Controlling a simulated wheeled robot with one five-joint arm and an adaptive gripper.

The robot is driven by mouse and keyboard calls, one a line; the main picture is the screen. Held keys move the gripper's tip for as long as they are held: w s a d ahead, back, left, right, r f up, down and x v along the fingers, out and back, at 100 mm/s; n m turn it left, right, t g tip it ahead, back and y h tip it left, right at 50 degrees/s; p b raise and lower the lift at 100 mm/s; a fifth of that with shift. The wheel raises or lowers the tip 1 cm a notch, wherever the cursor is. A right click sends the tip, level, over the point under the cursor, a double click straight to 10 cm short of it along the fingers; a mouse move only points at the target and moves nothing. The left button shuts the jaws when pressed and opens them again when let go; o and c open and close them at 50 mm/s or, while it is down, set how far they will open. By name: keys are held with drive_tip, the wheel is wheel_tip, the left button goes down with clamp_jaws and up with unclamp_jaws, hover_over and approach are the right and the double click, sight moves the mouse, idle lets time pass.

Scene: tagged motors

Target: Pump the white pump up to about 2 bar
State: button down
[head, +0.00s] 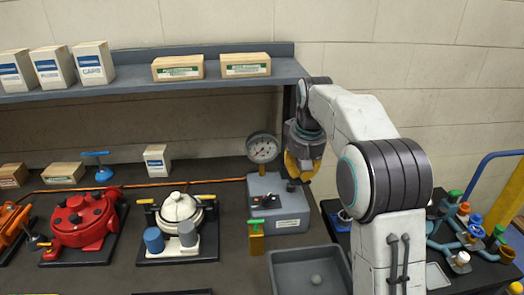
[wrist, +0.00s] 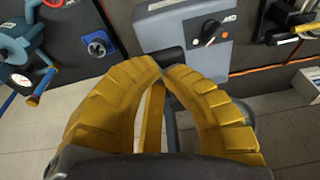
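The pump (head: 277,204) is a pale grey box on the bench with a round dial gauge (head: 263,148) at its top. The gauge's reading is too small to tell. In the wrist view the pump's grey body (wrist: 188,32) shows a dark knob with an orange mark. A dark handle (wrist: 171,59) shows at its lower edge. My gripper (head: 291,178) is at the pump's upper right, by the handle. In the wrist view my gripper (wrist: 161,68) has its yellow fingertips drawn together at the handle. Whether they hold it is hidden.
A white domed unit (head: 180,207) and a red unit (head: 80,222) stand left of the pump. A grey bin (head: 287,254) holding a ball sits in front. A shelf (head: 130,90) with boxes runs behind. Pipes with coloured valves (head: 465,235) stand at right.

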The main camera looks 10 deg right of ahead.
drive_tip(key=shift+f+b, duration=2.4)
drive_tip(key=shift+f, duration=0.9)
drive_tip(key=shift+r, duration=0.15)
wheel_tip(320, 180, up, 6)
drive_tip(key=p, duration=0.6)
drive_tip(key=shift+r+p, duration=0.2)
drive_tip(key=shift+p, duration=0.2)
drive_tip(key=shift+f, duration=0.25)
